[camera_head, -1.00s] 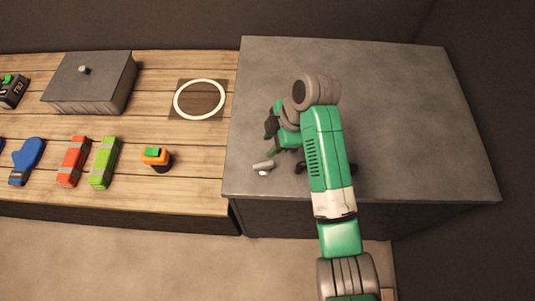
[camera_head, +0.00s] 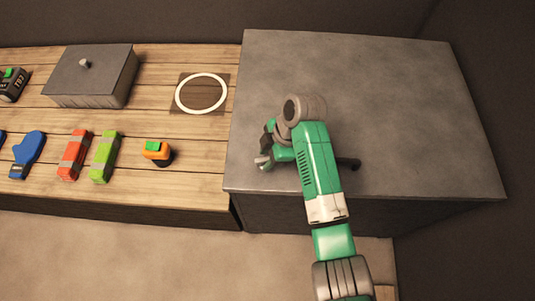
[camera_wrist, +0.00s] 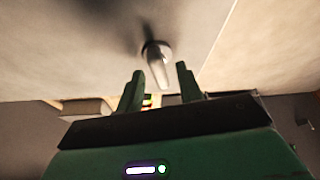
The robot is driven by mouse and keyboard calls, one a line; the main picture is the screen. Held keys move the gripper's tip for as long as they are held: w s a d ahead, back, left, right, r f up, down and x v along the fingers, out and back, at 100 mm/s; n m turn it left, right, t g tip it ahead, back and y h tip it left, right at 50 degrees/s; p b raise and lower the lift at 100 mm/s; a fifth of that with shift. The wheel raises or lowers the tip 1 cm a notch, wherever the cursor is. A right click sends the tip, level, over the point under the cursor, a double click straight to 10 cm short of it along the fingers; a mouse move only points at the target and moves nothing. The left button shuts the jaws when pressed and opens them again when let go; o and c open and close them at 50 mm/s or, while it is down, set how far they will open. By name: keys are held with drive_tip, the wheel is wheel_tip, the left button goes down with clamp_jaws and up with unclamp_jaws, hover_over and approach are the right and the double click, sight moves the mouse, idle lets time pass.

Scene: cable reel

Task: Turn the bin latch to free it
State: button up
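The bin (camera_head: 390,120) is a large grey box with a flat top, at the right of the head view. Its latch (camera_head: 263,163) is a small pale grey lever near the front left of that top, partly covered by my gripper. In the wrist view the latch (camera_wrist: 157,65) is a round pivot with a short lever pointing towards my gripper. My gripper (camera_wrist: 160,78) is open, its two green fingers apart, with the lever's end between or just beyond the tips. I see no clear contact. In the head view my gripper (camera_head: 268,152) is right by the latch.
The wooden bench (camera_head: 200,150) to the left carries a lidded grey box (camera_head: 90,80), a white ring (camera_head: 201,93), red and green blocks, and an orange item (camera_head: 158,152). The bin's top is otherwise clear.

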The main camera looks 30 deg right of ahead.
clamp_jaws()
drive_tip(key=shift+r+m+p, duration=0.35)
drive_tip(key=shift+m+p, duration=0.05)
drive_tip(key=shift+p, duration=0.5)
drive_tip(key=shift+s+a+m+t+p, duration=0.1)
drive_tip(key=shift+m+t+p, duration=0.35)
drive_tip(key=shift+p, duration=0.25)
drive_tip(key=shift+m+p, duration=0.3)
drive_tip(key=shift+m, duration=0.15)
drive_tip(key=shift+f, duration=0.3)
unclamp_jaws()
drive_tip(key=shift+r+t, duration=0.1)
drive_tip(key=shift+t, duration=0.15)
